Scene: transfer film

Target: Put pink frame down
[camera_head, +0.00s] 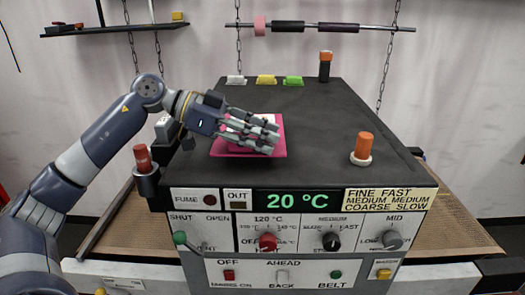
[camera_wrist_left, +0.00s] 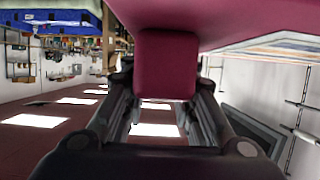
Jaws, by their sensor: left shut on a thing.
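The pink frame (camera_head: 281,152) is a flat pink piece with a whitish patch, over the left-middle of the machine's dark top (camera_head: 325,180). My left gripper (camera_head: 268,140) reaches over it from the left, and its fingers hide part of it. In the left wrist view, the frame's pink block (camera_wrist_left: 167,65) sits between the two fingers (camera_wrist_left: 165,100), which are shut on it. A wider pink part spans the top of that view. I cannot tell whether the frame touches the machine top. My right gripper is not in view.
White (camera_head: 236,80), yellow (camera_head: 266,79) and green (camera_head: 293,81) pieces lie along the back edge. An orange-capped post (camera_head: 325,66) stands back right, an orange knob (camera_head: 363,147) at right, and a red knob (camera_head: 142,157) at front left. The top right of the frame is clear.

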